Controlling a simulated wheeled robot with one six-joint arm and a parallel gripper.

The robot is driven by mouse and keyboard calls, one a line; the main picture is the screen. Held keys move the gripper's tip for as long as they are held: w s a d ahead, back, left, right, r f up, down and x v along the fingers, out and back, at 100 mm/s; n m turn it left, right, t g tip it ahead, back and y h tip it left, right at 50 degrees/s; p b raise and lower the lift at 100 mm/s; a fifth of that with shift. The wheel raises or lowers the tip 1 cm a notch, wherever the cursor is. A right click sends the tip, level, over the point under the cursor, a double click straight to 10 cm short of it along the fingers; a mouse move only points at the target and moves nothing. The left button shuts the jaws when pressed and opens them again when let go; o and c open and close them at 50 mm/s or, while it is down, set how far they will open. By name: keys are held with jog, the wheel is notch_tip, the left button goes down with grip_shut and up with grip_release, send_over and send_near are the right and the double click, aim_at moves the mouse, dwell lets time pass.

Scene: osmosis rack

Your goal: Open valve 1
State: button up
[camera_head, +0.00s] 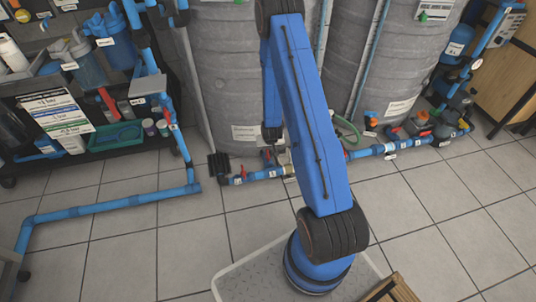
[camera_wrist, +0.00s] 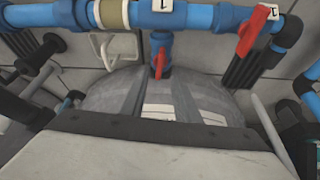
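Low blue piping with red valve handles runs along the floor in front of the grey tanks. In the wrist view, a red handle (camera_wrist: 257,32) with a small white tag slants at the upper right of the blue pipe (camera_wrist: 205,17). A smaller red handle (camera_wrist: 160,62) sits on a blue branch at the middle, below a tag that seems to read 1. Which handle belongs to valve 1 is not certain. My gripper (camera_head: 271,133) is low beside the left tank, close to this piping and partly hidden by my blue arm. Its fingers are not clear in either view.
Grey tanks (camera_head: 232,80) stand behind the piping. A shelf (camera_head: 105,143) with bottles and a green tray is at left. Another blue pipe (camera_head: 110,203) crosses the floor at left. More piping with valves (camera_head: 383,149) continues right. The tiled floor in front is mostly clear.

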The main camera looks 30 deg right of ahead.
aim_at(268, 154)
jog(key=shift+x, duration=4)
grip_shut()
